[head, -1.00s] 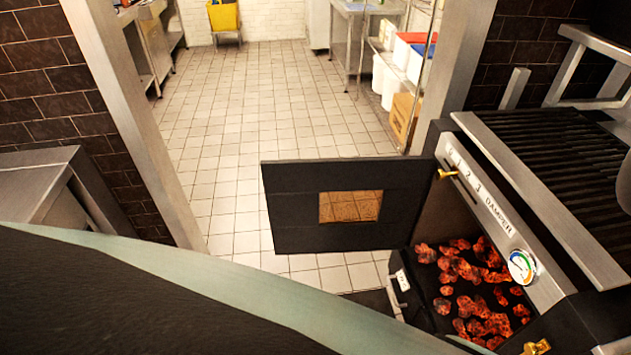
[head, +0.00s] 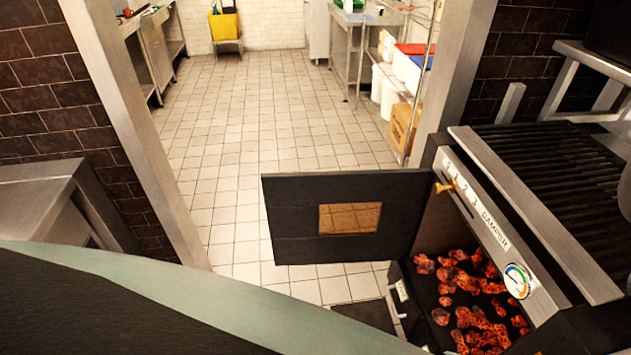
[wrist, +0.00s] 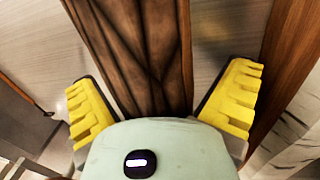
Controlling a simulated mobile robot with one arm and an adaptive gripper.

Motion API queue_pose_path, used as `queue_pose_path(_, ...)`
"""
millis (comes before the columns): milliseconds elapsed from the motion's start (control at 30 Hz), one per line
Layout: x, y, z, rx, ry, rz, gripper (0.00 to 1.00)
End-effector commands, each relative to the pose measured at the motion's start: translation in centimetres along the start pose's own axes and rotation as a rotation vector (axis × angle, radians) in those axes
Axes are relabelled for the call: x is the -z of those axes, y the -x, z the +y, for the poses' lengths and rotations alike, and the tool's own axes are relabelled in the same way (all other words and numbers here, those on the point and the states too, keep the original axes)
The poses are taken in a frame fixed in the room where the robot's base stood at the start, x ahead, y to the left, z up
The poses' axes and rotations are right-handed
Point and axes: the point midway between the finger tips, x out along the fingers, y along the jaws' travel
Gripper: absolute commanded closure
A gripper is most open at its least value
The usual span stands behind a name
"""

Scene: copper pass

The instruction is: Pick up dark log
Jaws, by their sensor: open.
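The dark log (wrist: 135,50) is a long, brown, grained piece of wood in the wrist view. It runs from the top edge down between the fingers of my gripper (wrist: 165,103). The yellow ridged fingers are wide apart, one on each side of the log, with gaps between them and the wood. The log's lower part is hidden behind my gripper's pale body. Neither the log nor my gripper's fingers show in the head view.
A redder wooden piece (wrist: 285,70) lies right of the right finger. In the head view, an oven door (head: 345,248) stands open beside glowing coals (head: 470,300), under a grill (head: 545,165). Tiled floor (head: 260,130) is clear through the doorway.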

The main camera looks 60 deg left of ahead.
Motion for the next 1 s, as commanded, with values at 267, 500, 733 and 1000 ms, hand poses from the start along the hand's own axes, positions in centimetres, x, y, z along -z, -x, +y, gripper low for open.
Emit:
queue_pose_path(267, -0.03, -0.08, 0.06, 0.000, -0.002, -0.001, 0.00)
queue_pose_path(500, -0.03, -0.40, -0.05, 0.000, 0.000, -0.001, 0.00)
queue_pose_path(733, -0.01, -0.49, -0.13, 0.000, 0.002, -0.001, 0.00)
queue_pose_path(1000, -0.01, -0.48, -0.18, 0.000, 0.003, -0.001, 0.13)
